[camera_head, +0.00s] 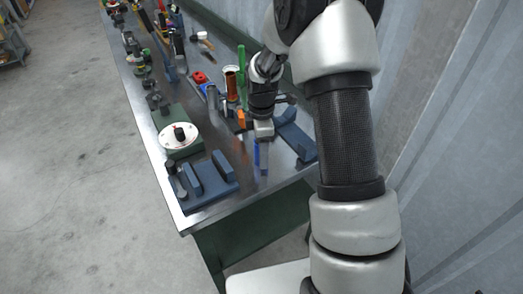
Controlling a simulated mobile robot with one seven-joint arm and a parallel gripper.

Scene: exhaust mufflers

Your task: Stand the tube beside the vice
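A blue vice (208,180) lies at the near left corner of the metal workbench. A second blue vice-like piece (296,137) lies at the right, partly hidden by my arm. My gripper (261,157) points down between the two, above or near the bench top. A slim blue part and a slim grey part show side by side below its pale body; I cannot tell whether either is a held thing. A grey tube (212,97) stands upright farther back. A rust-brown tube (231,84) and a tall green piece (242,72) stand near it. Which tube is meant is unclear.
A green rotary table with a white disc (180,137) sits behind the left vice. Several tools and small parts crowd the far bench (188,212). An orange piece (241,118) lies behind my gripper. Bare metal shows between the left vice and my gripper. A wall runs along the right.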

